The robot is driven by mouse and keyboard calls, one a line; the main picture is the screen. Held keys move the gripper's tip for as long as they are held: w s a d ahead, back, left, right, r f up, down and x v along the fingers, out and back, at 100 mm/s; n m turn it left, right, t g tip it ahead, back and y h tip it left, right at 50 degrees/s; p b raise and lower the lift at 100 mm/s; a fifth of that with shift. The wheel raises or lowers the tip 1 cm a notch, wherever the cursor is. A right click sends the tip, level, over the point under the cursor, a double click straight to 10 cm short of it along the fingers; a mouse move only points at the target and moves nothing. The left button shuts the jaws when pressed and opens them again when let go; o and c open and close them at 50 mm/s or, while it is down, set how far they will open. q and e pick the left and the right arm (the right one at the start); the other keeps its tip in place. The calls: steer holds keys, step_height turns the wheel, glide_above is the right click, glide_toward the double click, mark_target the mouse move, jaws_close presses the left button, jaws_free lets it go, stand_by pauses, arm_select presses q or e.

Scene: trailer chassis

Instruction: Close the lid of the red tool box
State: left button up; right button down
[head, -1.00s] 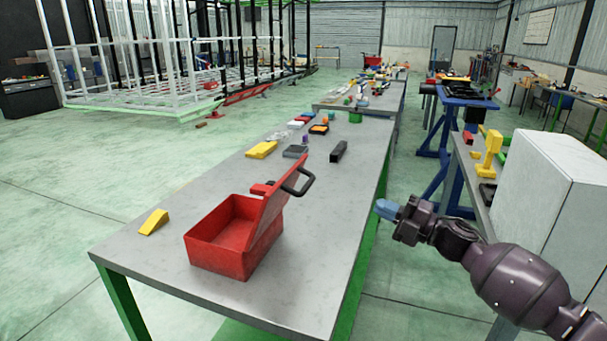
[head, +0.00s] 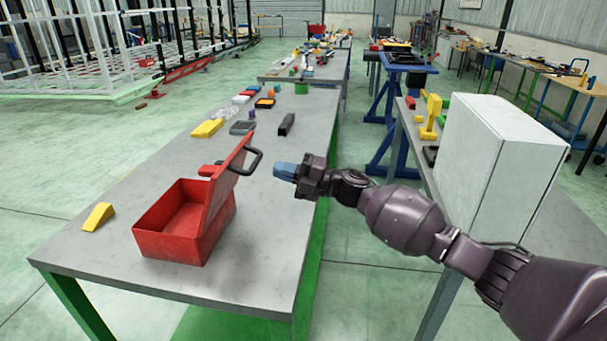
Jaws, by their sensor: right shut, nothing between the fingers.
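The red tool box (head: 168,246) stands on the near part of the grey table, with its tray open and empty. Its red lid (head: 228,178) stands up, tilted, along the right side of the box, with a black handle (head: 254,163) at its upper edge. My right gripper (head: 285,172), with blue fingertips, is shut and empty. It appears to the right of the lid and handle, apart from them, near the table's right edge. My left gripper is not in view.
The grey table (head: 105,250) has free room around the box. A yellow wedge (head: 98,216) lies to its left. A yellow block (head: 207,128), a black bar (head: 287,124) and several small items lie farther back. A large white box (head: 480,170) stands at the right.

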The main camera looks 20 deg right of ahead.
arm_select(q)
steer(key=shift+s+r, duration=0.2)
arm_select(e)
steer(key=x, duration=0.3)
steer(key=shift+w+a, duration=0.1)
steer(key=shift+a, duration=0.15)
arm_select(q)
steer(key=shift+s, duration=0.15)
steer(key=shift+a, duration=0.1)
arm_select(e)
steer(key=shift+w+r, duration=0.15)
